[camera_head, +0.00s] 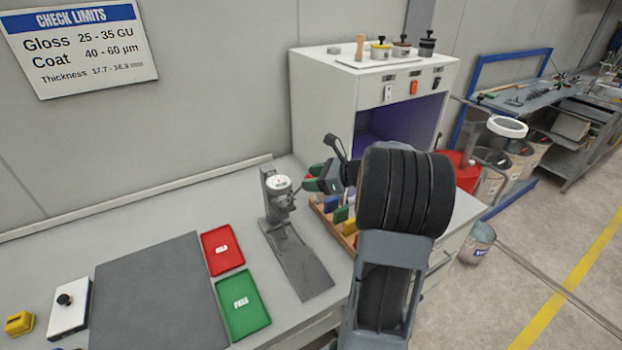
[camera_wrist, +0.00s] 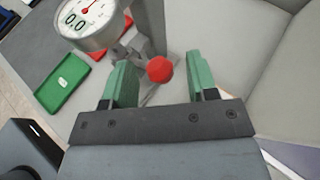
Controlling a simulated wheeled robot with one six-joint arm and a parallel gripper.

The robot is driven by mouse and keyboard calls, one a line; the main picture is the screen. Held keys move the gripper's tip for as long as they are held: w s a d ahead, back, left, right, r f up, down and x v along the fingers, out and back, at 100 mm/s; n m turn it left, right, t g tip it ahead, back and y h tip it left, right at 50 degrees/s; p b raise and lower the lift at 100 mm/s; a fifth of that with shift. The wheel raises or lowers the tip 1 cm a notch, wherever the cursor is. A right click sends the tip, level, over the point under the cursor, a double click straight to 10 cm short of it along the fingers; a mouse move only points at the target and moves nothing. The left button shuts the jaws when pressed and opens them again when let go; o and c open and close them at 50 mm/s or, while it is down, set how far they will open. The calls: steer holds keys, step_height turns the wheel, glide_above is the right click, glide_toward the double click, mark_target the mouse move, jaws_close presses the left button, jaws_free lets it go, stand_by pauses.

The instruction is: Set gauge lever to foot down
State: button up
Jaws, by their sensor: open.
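The gauge (camera_head: 278,190) stands on a flat grey base on the bench, with a round white dial. In the wrist view the dial (camera_wrist: 92,20) reads 0.0. The gauge lever ends in a red ball knob (camera_wrist: 159,69), which sits between my gripper's two green fingers. My gripper (camera_wrist: 160,82) is open, with a finger on each side of the knob and visible gaps between. In the head view my gripper (camera_head: 318,178) is just right of the gauge, and the knob is hard to make out there. The gauge's foot is hidden in the wrist view.
A red tray (camera_head: 222,250) and a green tray (camera_head: 243,302) lie left of the gauge base, beside a dark grey mat (camera_head: 160,295). A wooden rack of coloured blocks (camera_head: 341,215) is close below my gripper. A white cabinet (camera_head: 330,95) stands behind.

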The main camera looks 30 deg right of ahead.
steer(key=b+v, duration=0.1)
steer(key=v, duration=1.2)
steer(key=shift+s+r, duration=0.1)
steer(key=s+a+f+n+g+h, duration=0.5)
steer(key=a+f+n+g, duration=0.25)
steer(key=f+n, duration=0.4)
steer(key=s+a+r+n+h, duration=0.1)
steer(key=a+r+n, duration=0.1)
steer(key=a+n, duration=0.6)
steer(key=s+a+r+n+h, duration=0.2)
steer(key=a+n, duration=0.6)
steer(key=a, duration=0.2)
steer(key=shift+a+t, duration=0.25)
steer(key=shift+t, duration=0.2)
steer(key=shift+r, duration=0.1)
steer(key=shift+c, duration=0.2)
